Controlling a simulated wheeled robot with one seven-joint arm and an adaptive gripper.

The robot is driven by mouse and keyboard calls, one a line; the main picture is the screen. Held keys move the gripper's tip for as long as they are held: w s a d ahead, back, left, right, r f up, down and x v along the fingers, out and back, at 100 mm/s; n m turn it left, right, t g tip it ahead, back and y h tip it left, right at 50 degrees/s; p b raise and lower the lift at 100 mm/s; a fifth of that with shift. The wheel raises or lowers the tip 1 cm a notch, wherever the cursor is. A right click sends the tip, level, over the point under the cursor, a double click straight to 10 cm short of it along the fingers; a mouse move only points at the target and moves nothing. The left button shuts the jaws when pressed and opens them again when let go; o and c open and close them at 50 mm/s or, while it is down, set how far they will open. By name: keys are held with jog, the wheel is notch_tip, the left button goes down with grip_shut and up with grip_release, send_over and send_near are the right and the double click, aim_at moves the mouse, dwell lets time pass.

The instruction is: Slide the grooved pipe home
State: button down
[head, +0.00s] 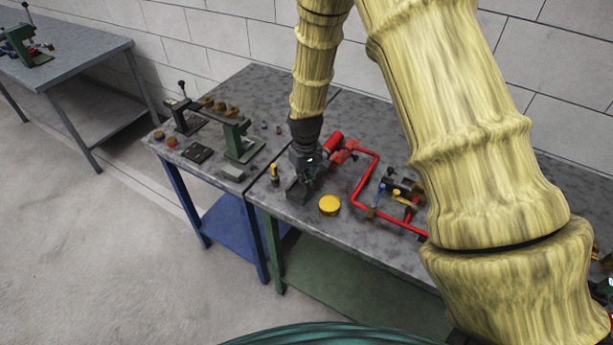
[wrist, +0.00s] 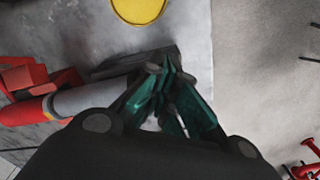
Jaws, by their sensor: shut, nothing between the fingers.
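The likely grooved pipe (wrist: 95,98) is a pale grey cylinder with a red and orange end at the left of the wrist view. It runs rightward toward my fingers, and its near part is hidden behind my gripper. A red fitting (wrist: 24,78) lies beside its left end. In the head view, a red cylinder (head: 333,142) and red fittings sit just right of my gripper (head: 303,178). The green fingers of my gripper, also in the wrist view (wrist: 162,72), are closed together and empty, by a dark grey block (wrist: 128,62). I cannot tell whether they touch the pipe.
A yellow disc (head: 329,205) lies on the bench near my gripper. Bent red piping (head: 364,183) runs right across the bench. A small brass-coloured piece (head: 274,174) stands to the left. A second bench with a green stand (head: 240,140) adjoins at left.

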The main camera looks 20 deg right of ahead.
jog(key=shift+s+a, duration=0.1)
jog(key=shift+a, duration=0.05)
jog(key=shift+s+a, duration=0.25)
jog(key=shift+a, duration=0.1)
jog(key=shift+r, duration=0.15)
notch_tip(320, 180, up, 7)
jog(key=p, duration=0.5)
dwell(0.4)
dwell(0.4)
